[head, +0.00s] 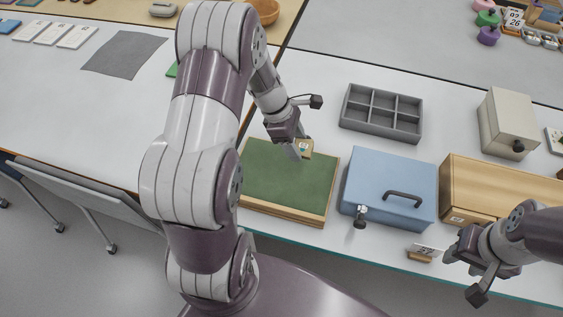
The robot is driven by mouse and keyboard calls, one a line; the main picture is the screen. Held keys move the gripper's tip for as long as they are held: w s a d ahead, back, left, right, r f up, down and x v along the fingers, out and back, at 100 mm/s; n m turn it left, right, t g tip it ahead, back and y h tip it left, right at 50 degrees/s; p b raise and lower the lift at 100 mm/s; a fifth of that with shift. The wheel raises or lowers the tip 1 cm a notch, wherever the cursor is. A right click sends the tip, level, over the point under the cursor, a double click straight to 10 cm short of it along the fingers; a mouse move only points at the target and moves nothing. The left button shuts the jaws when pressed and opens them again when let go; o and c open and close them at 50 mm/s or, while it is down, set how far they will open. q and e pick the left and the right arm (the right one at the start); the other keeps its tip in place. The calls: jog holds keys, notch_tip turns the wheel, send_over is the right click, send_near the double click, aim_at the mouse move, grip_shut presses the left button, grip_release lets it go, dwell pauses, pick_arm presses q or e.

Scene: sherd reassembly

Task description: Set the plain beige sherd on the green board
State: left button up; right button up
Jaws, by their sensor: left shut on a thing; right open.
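The green board (275,185), with a wooden rim, lies on the white table in front of me. My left gripper (300,148) is over the board's far right part, pointing down. It is shut on a small beige sherd (307,154), which shows a small pale blue and white mark. The fingers hide part of the sherd, and I cannot tell whether it touches the board. My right gripper (464,277) is open and empty near the table's front edge at right.
A blue box with a handle (365,165) stands right of the board. Behind it is a grey compartment tray (381,130). A wooden box (480,192) and a beige box (510,115) stand further right. A small card stand (420,257) sits near the front edge.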

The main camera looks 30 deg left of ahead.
aim_at(281, 174)
pick_arm(q)
jog(key=s+a+f, duration=0.1)
jog(key=s, duration=0.1)
jog(key=s+a+f, duration=0.1)
jog(key=a+f, duration=0.1)
jog(key=shift+s+a+f, duration=0.15)
jog(key=shift+s+f, duration=0.1)
jog(key=shift+s, duration=0.1)
jog(key=shift+s+f, duration=0.1)
jog(key=shift+f, duration=0.2)
jog(key=f, duration=0.2)
jog(key=b, duration=0.1)
jog(key=shift+s+f, duration=0.25)
jog(key=shift+f, duration=0.5)
jog(key=shift+w, duration=0.2)
jog(key=shift+s+f, duration=0.1)
jog(key=shift+f, duration=0.1)
jog(key=o, duration=1.1)
jog(key=shift+c, duration=0.2)
